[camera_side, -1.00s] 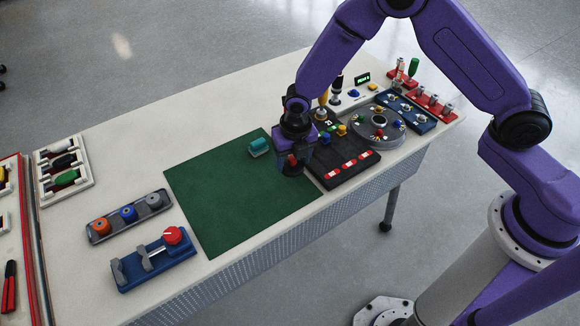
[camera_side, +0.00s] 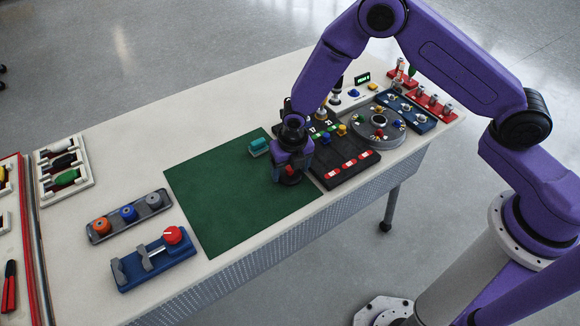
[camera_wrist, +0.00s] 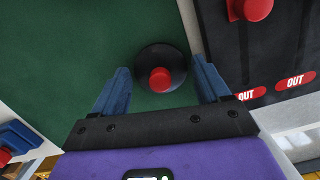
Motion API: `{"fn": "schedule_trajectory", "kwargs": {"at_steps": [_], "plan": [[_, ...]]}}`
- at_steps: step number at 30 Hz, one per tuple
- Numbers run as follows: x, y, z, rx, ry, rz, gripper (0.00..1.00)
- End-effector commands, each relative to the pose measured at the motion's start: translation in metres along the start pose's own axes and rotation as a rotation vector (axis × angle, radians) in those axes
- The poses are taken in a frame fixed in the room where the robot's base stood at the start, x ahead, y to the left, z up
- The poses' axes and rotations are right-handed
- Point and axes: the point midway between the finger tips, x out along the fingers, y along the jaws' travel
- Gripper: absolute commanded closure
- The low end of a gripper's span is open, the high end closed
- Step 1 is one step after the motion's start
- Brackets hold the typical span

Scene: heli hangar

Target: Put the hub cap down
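The hub cap (camera_wrist: 146,57), a round black disc with a red knob in its middle, shows in the wrist view flat against the green mat (camera_wrist: 85,30). In the side view it is at the mat's right part, largely hidden by my gripper (camera_side: 288,174). In the wrist view my gripper (camera_wrist: 160,72) has its two blue fingers apart, one on each side of the hub cap, with a visible gap on both sides. I cannot tell the exact height between the fingertips and the mat.
A black board (camera_side: 345,172) with red OUT labels and small parts stands just right of the mat. A teal block (camera_side: 259,147) sits at the mat's far edge. A blue fixture (camera_side: 155,262) and a grey tray (camera_side: 129,214) lie left. The mat's left part is clear.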

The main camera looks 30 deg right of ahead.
Motion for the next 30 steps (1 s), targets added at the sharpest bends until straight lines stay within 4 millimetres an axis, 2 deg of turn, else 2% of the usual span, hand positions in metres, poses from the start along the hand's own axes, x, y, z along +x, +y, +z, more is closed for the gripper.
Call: {"fn": "schedule_trajectory", "kwargs": {"at_steps": [7, 11, 30], "plan": [[-0.001, 0.000, 0.000, 0.000, 0.000, 0.000, 0.25], [-0.009, 0.000, 0.001, 0.000, 0.000, -0.001, 0.25], [-0.109, 0.001, 0.001, 0.000, -0.001, 0.002, 0.25]]}}
